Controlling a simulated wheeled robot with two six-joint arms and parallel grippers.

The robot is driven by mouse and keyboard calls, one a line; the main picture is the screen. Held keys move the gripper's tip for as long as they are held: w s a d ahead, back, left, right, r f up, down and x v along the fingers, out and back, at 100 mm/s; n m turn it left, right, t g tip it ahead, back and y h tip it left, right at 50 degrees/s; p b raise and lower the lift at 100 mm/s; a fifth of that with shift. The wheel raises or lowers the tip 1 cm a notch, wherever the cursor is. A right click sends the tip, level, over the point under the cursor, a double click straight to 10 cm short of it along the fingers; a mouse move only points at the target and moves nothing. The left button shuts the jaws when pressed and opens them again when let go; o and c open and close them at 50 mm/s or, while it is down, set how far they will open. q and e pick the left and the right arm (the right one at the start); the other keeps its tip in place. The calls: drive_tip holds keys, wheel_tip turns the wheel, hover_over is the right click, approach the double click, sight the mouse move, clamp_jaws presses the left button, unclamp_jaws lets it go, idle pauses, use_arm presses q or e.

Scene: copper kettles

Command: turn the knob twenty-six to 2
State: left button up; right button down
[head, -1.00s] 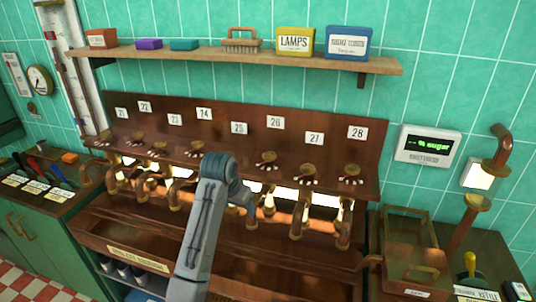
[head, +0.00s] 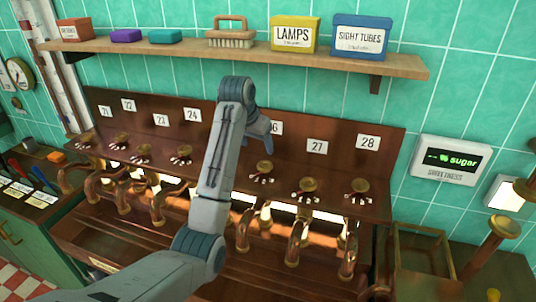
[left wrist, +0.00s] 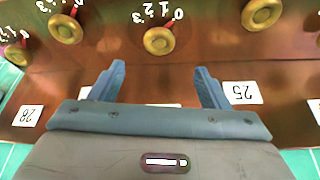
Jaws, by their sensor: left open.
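Knob twenty-six (head: 264,167) is a round brass knob on the sloping wooden panel, below its 26 label (head: 277,128), which my gripper partly covers. In the left wrist view, which is upside down, the knob (left wrist: 158,40) lies beyond the gap between my fingers, with white marks 0 to 3 beside it. My right gripper is not in view.
Neighbouring knob twenty-seven (head: 308,185) and knob twenty-eight (head: 360,186) stand to the right, with copper pipes below. A wooden shelf (head: 390,63) with boxes and a brush runs above. A display (head: 452,160) reading sugar hangs on the tiled wall at right.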

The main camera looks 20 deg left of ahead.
sight(264, 165)
use_arm(q)
drive_tip(key=p+x, duration=0.3)
drive_tip(key=x, duration=0.1)
drive_tip(key=shift+s+d+f, duration=0.1)
drive_tip(key=shift+d+f, duration=0.05)
drive_tip(key=shift+f, duration=0.15)
drive_tip(key=p+x, duration=0.1)
drive_tip(key=x, duration=0.2)
drive_tip(key=shift+f, duration=0.1)
drive_tip(key=shift+w+f, duration=0.65)
drive_tip(key=shift+f, duration=0.4)
drive_tip(key=c, duration=1)
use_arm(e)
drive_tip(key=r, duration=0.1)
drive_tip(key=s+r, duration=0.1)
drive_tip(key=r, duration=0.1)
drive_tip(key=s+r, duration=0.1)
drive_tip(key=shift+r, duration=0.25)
